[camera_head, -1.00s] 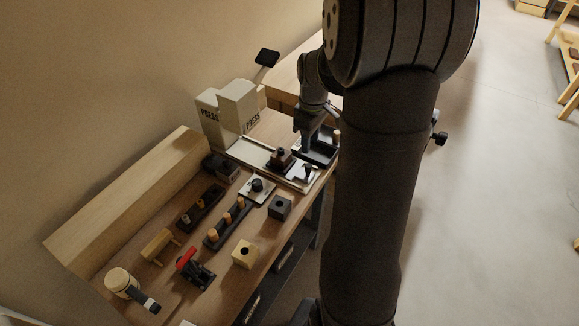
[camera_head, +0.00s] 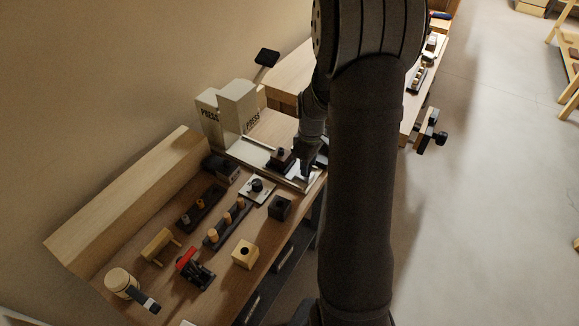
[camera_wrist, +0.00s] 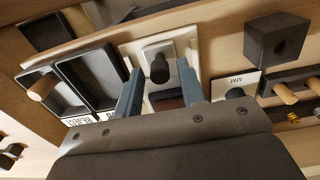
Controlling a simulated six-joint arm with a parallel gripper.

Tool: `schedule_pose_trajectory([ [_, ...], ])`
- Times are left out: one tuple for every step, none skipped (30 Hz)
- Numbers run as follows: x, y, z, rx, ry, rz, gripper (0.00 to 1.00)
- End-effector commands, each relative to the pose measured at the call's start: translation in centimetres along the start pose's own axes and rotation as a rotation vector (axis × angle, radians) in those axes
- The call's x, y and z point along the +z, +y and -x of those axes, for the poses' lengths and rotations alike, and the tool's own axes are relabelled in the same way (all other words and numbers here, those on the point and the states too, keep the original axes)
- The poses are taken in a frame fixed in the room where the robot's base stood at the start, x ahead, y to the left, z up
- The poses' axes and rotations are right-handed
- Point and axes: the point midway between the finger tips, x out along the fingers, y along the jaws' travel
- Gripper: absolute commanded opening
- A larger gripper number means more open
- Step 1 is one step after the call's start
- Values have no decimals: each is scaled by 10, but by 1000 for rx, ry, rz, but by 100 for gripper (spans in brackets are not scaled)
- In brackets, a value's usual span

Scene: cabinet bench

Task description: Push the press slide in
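The white press (camera_head: 238,108), marked PRESS, stands at the back of the bench. Its pale slide (camera_head: 250,152) runs out from it toward the front edge. My gripper (camera_head: 303,172) is over the slide's outer end, largely dark against my arm. In the wrist view my gripper (camera_wrist: 160,69) is open, its two fingers on either side of the slide's black knob (camera_wrist: 158,68). I cannot tell if they touch it. A reddish-brown piece (camera_wrist: 166,101) shows between the fingers, partly hidden by the gripper.
Two black trays (camera_wrist: 70,88) lie left of the fingers in the wrist view, with a wooden peg (camera_wrist: 42,88) at one. A dark holed block (camera_wrist: 275,40) and a plate marked MM (camera_wrist: 240,84) lie to the right. Several other fixtures fill the bench's near left.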

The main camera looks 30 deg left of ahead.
Motion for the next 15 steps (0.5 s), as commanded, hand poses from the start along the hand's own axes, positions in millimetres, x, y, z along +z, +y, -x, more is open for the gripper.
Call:
schedule_pose_trajectory([
  [0, 0, 0, 0, 0, 0, 36],
  [0, 0, 0, 0, 0, 0, 36],
  [0, 0, 0, 0, 0, 0, 36],
  [0, 0, 0, 0, 0, 0, 36],
  [0, 0, 0, 0, 0, 0, 36],
  [0, 0, 0, 0, 0, 0, 30],
  [0, 0, 0, 0, 0, 0, 25],
  [0, 0, 0, 0, 0, 0, 19],
  [0, 0, 0, 0, 0, 0, 11],
  [0, 0, 0, 0, 0, 0, 7],
  [0, 0, 0, 0, 0, 0, 7],
  [0, 0, 0, 0, 0, 0, 7],
  [0, 0, 0, 0, 0, 0, 7],
  [0, 0, 0, 0, 0, 0, 7],
  [-1, 0, 0, 0, 0, 0, 7],
])
